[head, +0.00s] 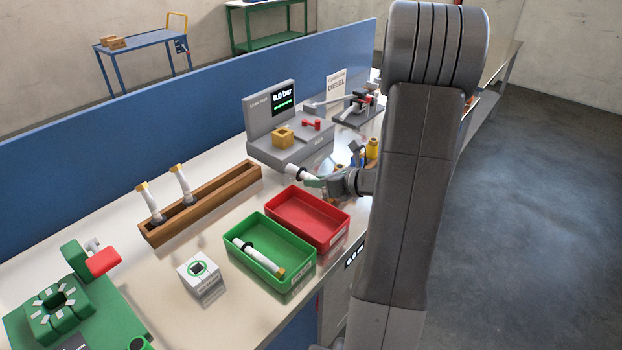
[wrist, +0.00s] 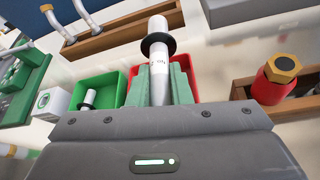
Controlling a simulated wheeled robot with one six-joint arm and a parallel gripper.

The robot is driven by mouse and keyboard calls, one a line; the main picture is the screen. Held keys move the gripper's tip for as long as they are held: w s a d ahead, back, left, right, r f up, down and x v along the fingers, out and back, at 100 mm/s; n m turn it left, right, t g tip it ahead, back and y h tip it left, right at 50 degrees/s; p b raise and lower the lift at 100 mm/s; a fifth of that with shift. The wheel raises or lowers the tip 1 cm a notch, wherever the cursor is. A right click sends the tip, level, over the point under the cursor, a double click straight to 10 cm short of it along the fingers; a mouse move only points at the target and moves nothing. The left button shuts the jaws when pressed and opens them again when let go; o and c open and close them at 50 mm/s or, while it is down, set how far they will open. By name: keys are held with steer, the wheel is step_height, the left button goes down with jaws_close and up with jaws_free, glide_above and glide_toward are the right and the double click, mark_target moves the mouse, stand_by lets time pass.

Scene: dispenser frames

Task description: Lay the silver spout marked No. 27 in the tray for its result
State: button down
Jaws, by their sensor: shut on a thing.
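My gripper (head: 318,183) is shut on a silver-white spout (head: 297,172) with a black ring. It holds the spout in the air near the red tray (head: 347,212). The red tray looks empty in the head view. The green tray (head: 306,284) beside it holds another white spout (head: 258,258) with a black ring and a brass end.
A wooden rack (head: 215,203) holds two leaning spouts. A grey test station (head: 268,110) behind the trays shows "0.0 bar" with green text below. A white cube (head: 199,272) stands left of the green tray. A green fixture (head: 70,310) with a red handle stands at front left.

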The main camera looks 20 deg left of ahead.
steer(key=shift+f+b, duration=2.8)
steer(key=shift+f, duration=0.6)
steer(key=c, duration=1.2)
jaws_free()
steer(key=shift+c, duration=0.2)
steer(key=shift+d+r, duration=0.1)
steer(key=v, duration=1.3)
steer(key=shift+s+d, duration=0.2)
steer(key=shift+d, duration=0.1)
